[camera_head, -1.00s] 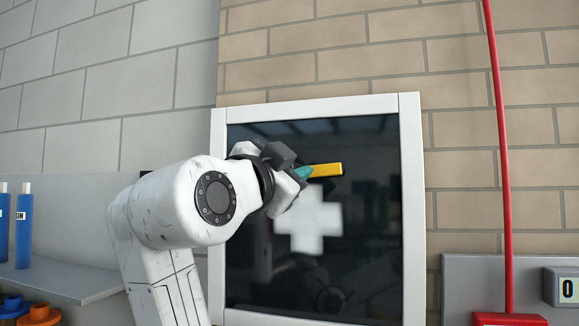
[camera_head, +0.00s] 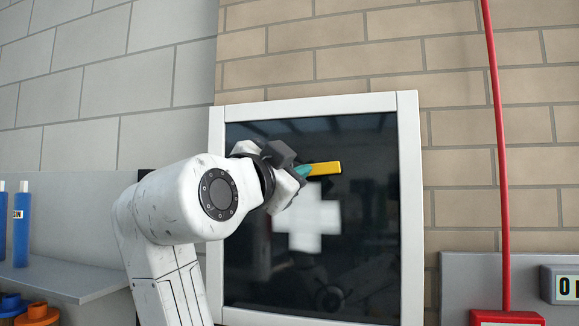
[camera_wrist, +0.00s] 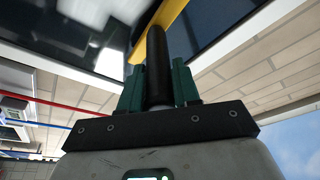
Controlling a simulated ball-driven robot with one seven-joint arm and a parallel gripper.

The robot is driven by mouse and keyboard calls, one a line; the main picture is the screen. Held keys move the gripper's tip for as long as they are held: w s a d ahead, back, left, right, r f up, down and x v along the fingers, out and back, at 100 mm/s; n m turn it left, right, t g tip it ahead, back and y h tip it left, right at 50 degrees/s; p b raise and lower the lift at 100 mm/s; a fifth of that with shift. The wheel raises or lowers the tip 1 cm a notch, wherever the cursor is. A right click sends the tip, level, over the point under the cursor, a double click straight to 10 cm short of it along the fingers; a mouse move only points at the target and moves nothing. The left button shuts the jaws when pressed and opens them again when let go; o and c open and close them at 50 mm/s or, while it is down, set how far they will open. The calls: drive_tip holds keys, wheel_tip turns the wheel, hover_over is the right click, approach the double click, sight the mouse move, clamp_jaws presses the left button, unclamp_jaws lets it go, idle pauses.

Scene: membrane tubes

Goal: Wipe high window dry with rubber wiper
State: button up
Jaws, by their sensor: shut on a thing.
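The window (camera_head: 365,265) is a dark, reflective pane in a white frame (camera_head: 411,200) on the wall. My gripper (camera_head: 302,178) is in front of the pane's upper middle. In the wrist view my gripper's teal fingers (camera_wrist: 159,85) are shut on the black handle (camera_wrist: 156,60) of the rubber wiper. The wiper's yellow head (camera_head: 325,168) lies close to the glass; it also shows in the wrist view (camera_wrist: 166,18). I cannot tell whether its edge touches the glass. A white cross shape (camera_head: 308,222) shows on the pane, below the wiper.
A red pole (camera_head: 500,150) stands right of the window. A grey panel with a numbered box (camera_head: 560,285) is at the lower right. A grey shelf (camera_head: 70,278) with blue bottles (camera_head: 21,228) is at the left, above orange and blue round things (camera_head: 35,312).

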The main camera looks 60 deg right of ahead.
drive_tip(key=shift+w+d, duration=0.2)
drive_tip(key=shift+d, duration=0.35)
idle(1.6)
drive_tip(key=shift+f+b, duration=0.1)
drive_tip(key=shift+b, duration=0.25)
drive_tip(key=shift+f+b, duration=1.45)
drive_tip(key=shift+f, duration=0.1)
drive_tip(key=shift+f+b, duration=1.55)
drive_tip(key=shift+f, duration=0.1)
drive_tip(key=shift+f+b, duration=1.45)
drive_tip(key=shift+f, duration=0.1)
drive_tip(key=shift+f, duration=0.15)
drive_tip(key=shift+f+b, duration=1.45)
drive_tip(key=shift+f, duration=0.05)
